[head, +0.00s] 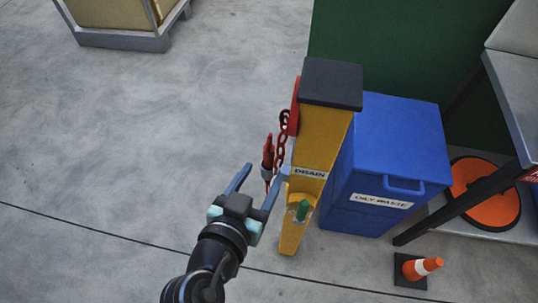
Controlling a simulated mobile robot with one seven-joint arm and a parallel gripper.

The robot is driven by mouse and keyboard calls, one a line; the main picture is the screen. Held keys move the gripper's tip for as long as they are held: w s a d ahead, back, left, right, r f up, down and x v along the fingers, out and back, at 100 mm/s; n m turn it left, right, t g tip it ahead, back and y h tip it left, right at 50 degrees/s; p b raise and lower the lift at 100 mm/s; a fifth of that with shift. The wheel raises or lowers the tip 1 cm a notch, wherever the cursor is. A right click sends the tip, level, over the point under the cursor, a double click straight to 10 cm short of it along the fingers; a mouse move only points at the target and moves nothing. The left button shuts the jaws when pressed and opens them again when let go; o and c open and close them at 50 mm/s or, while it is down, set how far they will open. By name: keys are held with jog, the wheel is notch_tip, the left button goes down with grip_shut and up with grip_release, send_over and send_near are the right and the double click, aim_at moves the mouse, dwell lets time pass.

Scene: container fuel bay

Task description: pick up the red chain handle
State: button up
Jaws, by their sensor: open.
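The red chain handle (267,153) hangs upright on a red chain (283,135) at the left side of a yellow post labelled DRAIN (316,150). My gripper (257,180) is open, with one blue finger to the left of the handle and the other to its right, close to the post. The handle's lower end shows between the fingertips. I cannot tell from this one view whether the fingers are level with the handle in depth or touch it.
A blue OILY WASTE bin (390,150) stands right of the post. A green valve lever (303,210) sits low on the post. An orange cone (420,268) and a metal table (515,95) are at the right. The floor (120,150) at left is clear.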

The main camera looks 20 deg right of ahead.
aim_at(267, 159)
jog(key=x, duration=0.7)
jog(key=shift+w+a+b, duration=0.15)
jog(key=shift+w+b, duration=0.15)
jog(key=shift+b, duration=0.05)
grip_shut()
